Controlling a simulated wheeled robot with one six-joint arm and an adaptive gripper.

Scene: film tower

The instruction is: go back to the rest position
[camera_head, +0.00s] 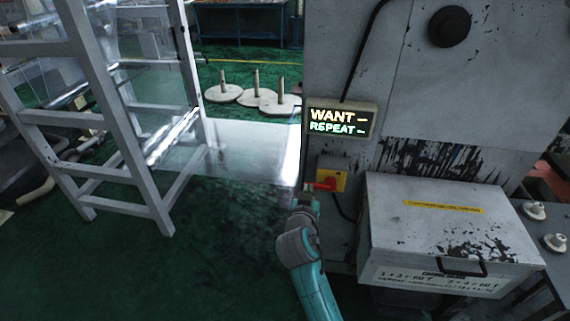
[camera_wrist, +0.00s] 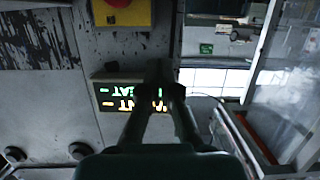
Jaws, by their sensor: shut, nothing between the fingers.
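My gripper (camera_head: 307,190) is at the end of my teal and grey arm, in front of the grey cabinet. It is shut and empty. In the wrist view its dark fingers (camera_wrist: 160,78) come together over the lit sign. A red switch knob (camera_head: 325,185) on a yellow plate (camera_head: 340,181) is just right of the gripper in the head view; I cannot tell whether they touch. In the upside-down wrist view the yellow plate (camera_wrist: 138,14) is at the top edge, apart from the fingers. The sign (camera_head: 341,121) reads "WANT" and "REPEAT".
A grey box (camera_head: 450,225) with a black handle stands right of my arm. A grey ladder-like frame (camera_head: 118,120) stands at the left. Round discs with posts (camera_head: 223,94) stand on the floor behind. Green floor (camera_head: 225,255) left of my arm is clear.

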